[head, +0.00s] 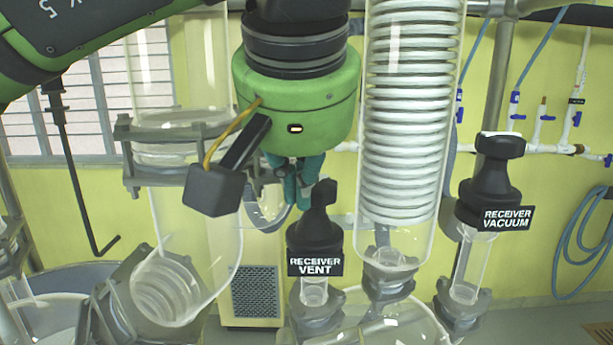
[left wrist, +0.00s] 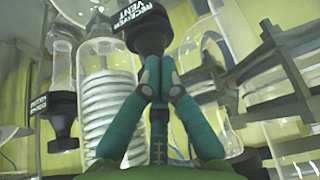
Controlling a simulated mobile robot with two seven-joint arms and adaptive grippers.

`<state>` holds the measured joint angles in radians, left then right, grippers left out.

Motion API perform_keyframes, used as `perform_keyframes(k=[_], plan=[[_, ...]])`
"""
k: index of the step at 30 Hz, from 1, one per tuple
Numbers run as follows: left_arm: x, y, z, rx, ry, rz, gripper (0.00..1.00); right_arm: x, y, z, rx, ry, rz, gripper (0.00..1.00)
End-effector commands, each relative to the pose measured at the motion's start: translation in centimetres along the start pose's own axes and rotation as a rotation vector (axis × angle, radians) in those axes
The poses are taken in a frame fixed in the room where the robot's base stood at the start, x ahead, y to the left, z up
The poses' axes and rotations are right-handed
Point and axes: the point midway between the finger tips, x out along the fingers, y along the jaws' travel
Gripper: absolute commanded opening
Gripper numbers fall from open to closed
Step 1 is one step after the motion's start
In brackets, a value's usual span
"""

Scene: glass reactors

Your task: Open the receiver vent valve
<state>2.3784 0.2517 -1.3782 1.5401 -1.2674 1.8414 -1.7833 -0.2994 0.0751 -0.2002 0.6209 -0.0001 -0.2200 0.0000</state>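The receiver vent valve (head: 316,232) is a black knob with a narrow upright handle and a white-lettered label, standing on a short glass neck. My left gripper (head: 301,196) hangs from above, just left of and partly behind the handle. Its teal fingers are drawn together, with nothing visible held between them. In the left wrist view the fingertips (left wrist: 159,72) meet directly in front of the vent knob (left wrist: 146,34). Whether they touch the handle cannot be told. My right gripper is not in view.
The receiver vacuum valve (head: 490,185) stands to the right, beyond the glass condenser column with its white coil (head: 410,110). A glass vessel with grey clamps (head: 165,140) stands close on the left. Glassware lies close below the gripper.

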Motion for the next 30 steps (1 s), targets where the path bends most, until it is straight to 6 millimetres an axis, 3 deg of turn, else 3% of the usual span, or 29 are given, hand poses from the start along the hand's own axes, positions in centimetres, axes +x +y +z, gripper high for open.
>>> perform_keyframes(k=[30], plan=[[-0.1,2.2,0.2,0.001,0.001,0.003,0.00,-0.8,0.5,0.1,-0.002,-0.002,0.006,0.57]])
